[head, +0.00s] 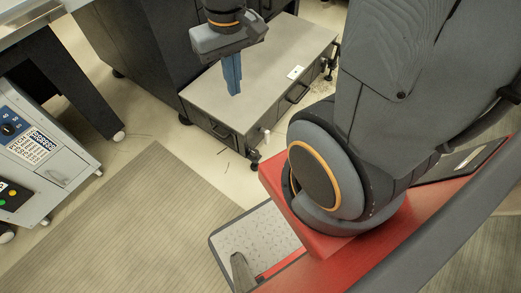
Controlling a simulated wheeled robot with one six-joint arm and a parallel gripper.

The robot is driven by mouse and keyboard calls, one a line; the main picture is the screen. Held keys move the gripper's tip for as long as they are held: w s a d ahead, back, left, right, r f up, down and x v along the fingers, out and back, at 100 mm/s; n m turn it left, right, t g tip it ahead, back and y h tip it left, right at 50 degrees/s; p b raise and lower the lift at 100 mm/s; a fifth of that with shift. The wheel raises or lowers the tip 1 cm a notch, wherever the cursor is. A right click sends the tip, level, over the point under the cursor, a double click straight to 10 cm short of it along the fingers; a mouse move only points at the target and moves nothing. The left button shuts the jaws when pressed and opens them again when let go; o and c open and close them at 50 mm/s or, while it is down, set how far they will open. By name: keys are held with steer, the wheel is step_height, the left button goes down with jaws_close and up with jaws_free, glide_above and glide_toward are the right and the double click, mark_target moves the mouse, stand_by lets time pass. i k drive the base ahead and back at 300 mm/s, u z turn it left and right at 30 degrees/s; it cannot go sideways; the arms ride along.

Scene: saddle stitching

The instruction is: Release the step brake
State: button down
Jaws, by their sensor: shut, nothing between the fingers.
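The step is a low grey box with a flat top (270,62), a dark front with handles, and small casters. A small white tab (266,131) stands out near its front lower corner, above a caster; I cannot tell whether this is the brake. Darker fittings (331,62) show at the right end of the step. My gripper (235,94) points down with its blue fingers together and empty. It appears over the left part of the step's top, apart from the white tab. Its height above the top is hard to tell.
A dark cabinet (140,50) stands close behind and left of the step. A control unit with dials and buttons (35,150) stands at the left, below a table (75,85). A grey mat (130,220) covers the floor in front. Bare floor (195,165) lies between mat and step.

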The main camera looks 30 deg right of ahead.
mark_target(266, 132)
steer(key=k, duration=0.95)
steer(key=z, duration=1.55)
